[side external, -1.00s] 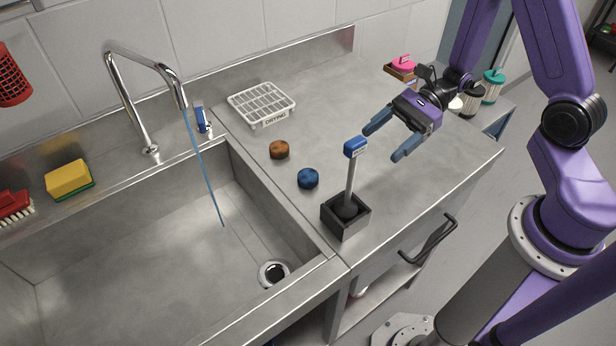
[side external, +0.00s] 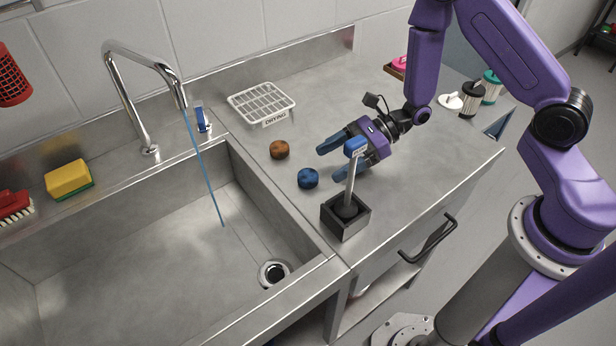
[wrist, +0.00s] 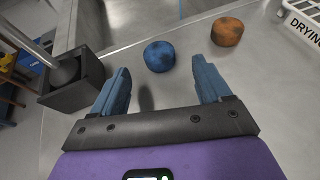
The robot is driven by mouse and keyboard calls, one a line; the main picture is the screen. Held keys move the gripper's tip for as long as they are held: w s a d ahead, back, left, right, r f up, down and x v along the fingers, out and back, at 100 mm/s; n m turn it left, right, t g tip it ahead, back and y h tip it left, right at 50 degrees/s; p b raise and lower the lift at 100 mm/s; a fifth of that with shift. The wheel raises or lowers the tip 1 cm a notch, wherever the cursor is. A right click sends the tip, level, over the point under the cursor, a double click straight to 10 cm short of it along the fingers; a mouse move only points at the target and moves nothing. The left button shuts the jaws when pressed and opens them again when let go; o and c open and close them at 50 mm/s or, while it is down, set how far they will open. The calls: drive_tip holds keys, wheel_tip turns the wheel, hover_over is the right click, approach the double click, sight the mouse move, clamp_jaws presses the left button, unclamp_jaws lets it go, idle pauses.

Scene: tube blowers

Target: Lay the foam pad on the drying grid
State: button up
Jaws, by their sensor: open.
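A round blue foam piece (side external: 308,178) and a round orange-brown one (side external: 279,149) lie on the steel counter; I cannot tell which is the foam pad. The white drying grid (side external: 262,103), labelled DRYING, lies behind them. My gripper (side external: 328,162) is open and empty, low over the counter, fingers pointing left toward the blue piece. In the wrist view the blue piece (wrist: 159,56) sits just beyond the fingertips, between them and apart from them. The orange-brown piece (wrist: 227,31) is farther right, and the grid's edge (wrist: 302,28) shows at top right.
A black box (side external: 346,217) holding an upright blue-topped tool (side external: 356,147) stands close in front of my gripper and hides part of it. The sink (side external: 150,240) lies left, with a faucet (side external: 130,90) and a yellow sponge (side external: 69,178).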

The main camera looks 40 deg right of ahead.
sight(312, 174)
drive_tip(key=shift+x, duration=2.85)
drive_tip(key=shift+s+r, duration=0.1)
drive_tip(key=c, duration=1.2)
drive_tip(key=shift+r, duration=0.15)
